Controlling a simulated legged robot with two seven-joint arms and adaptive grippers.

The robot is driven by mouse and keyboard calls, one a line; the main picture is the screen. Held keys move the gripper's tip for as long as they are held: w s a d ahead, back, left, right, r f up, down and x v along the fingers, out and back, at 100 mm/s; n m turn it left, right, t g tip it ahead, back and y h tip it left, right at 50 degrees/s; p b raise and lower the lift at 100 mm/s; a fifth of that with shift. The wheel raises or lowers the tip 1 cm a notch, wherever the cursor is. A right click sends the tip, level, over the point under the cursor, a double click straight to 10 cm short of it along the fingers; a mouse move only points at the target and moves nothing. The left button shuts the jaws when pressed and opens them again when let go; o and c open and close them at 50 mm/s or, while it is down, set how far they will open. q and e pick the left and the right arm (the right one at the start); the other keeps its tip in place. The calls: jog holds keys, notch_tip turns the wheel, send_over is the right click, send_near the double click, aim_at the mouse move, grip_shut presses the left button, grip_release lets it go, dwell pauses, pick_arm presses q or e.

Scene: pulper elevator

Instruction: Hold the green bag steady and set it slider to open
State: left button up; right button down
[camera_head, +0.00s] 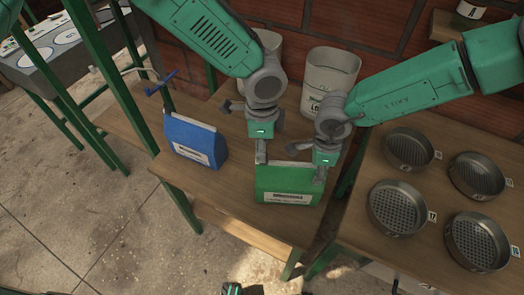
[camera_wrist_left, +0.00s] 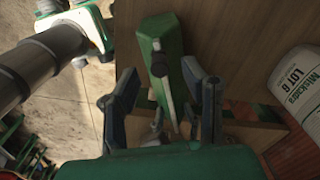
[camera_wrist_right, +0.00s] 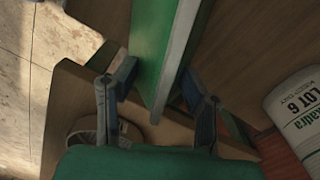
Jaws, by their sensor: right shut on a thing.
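The green bag (camera_head: 288,187) stands upright on the wooden bench, with a white label on its front and a pale strip along its top. My left gripper (camera_head: 261,157) is over the left end of the bag's top. In the left wrist view its fingers are open on either side of the green bag (camera_wrist_left: 178,75). A small grey piece (camera_wrist_left: 158,66) on the top there may be the slider; its setting cannot be told. My right gripper (camera_head: 322,172) is shut on the right end of the green bag, which also shows in the right wrist view (camera_wrist_right: 160,50).
A blue bag (camera_head: 194,140) stands to the left on the bench (camera_head: 240,222). Two pale lot containers (camera_head: 333,78) stand behind my grippers. Several round metal sieves (camera_head: 398,207) sit on the table at the right. Green frame posts (camera_head: 110,75) rise at the left.

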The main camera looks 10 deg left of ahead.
pick_arm(q)
notch_tip(320, 180, up, 9)
pick_arm(e)
jog(key=shift+s+f, duration=0.1)
dwell(0.4)
jog(key=c, duration=0.9)
grip_release()
pick_arm(q)
jog(key=shift+f, duration=0.1)
pick_arm(e)
jog(key=shift+o, duration=0.2)
